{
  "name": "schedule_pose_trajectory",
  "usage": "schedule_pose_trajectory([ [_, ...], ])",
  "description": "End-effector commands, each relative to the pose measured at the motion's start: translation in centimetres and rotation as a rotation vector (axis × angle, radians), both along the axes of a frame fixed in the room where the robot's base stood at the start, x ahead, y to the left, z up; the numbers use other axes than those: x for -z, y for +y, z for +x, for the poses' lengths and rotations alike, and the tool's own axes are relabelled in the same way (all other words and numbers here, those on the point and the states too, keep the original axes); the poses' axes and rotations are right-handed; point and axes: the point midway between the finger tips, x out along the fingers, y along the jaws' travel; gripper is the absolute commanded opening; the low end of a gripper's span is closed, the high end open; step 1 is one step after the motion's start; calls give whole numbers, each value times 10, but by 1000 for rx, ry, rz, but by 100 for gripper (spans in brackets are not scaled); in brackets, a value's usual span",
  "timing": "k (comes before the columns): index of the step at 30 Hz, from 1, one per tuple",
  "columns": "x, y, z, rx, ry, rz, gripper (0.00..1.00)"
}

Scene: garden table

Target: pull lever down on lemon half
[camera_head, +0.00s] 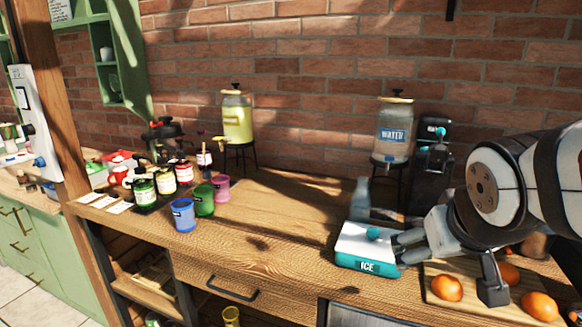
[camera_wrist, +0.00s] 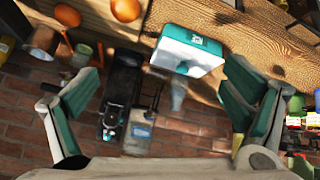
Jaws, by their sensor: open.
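My gripper (camera_head: 411,246) is at the right of the head view, beside a white and teal ice box (camera_head: 366,247). In the wrist view my gripper (camera_wrist: 163,72) is open, its teal-padded fingers wide apart with nothing held between them. A tall black machine (camera_head: 431,165) with a teal part near its top stands behind my gripper against the wall; its lower part is partly hidden by my arm. It also shows in the wrist view (camera_wrist: 121,90), left of the middle between the fingers. I cannot make out a lever or a lemon half clearly.
A water dispenser (camera_head: 394,130) stands left of the black machine, with a clear bottle (camera_head: 361,199) in front. Oranges (camera_head: 447,287) lie on a cutting board (camera_head: 470,305) below my gripper. Colored cups (camera_head: 183,214) and jars stand left. The middle of the wooden counter (camera_head: 280,215) is clear.

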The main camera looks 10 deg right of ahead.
Motion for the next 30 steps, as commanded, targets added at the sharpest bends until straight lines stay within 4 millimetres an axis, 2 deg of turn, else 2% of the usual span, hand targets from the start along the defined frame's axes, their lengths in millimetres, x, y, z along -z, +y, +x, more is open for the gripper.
schedule_pose_trajectory([
  [1, 7, -19, 13, 31, -24, -27, 94],
  [6, 14, -85, 53, 90, -152, -136, 94],
  [12, 24, -157, 81, 118, -302, -233, 94],
  [17, 29, -204, 88, 121, -434, -286, 94],
  [21, 32, -241, 84, 119, -562, -316, 94],
  [25, 31, -264, 74, 112, -678, -335, 94],
  [30, 26, -279, 60, 105, -785, -348, 94],
])
